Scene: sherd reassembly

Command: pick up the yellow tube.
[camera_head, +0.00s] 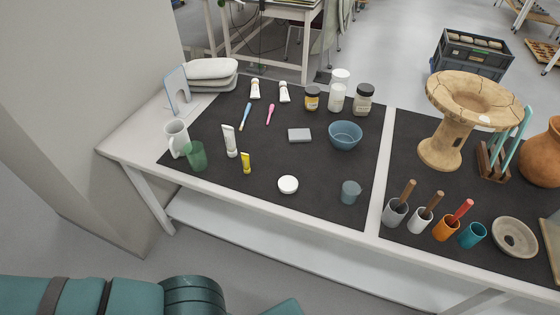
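The yellow tube (246,163) is small and stands out on the dark left mat (310,170), near its front-left part. A larger white tube (230,141) is just behind and to the left of it, apart from it. A green translucent cup (195,157) is to its left, and a white round lid or jar (288,184) is to its right. Nothing covers the yellow tube. Neither of my grippers shows; only a teal part of my arm is at the bottom left, off the table.
A white mug (177,138) stands at the mat's left edge. A blue bowl (345,135), a grey block (299,135), and a blue-grey cup (350,192) are further right. Jars and white tubes line the back. The mat in front of the yellow tube is clear to the table edge.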

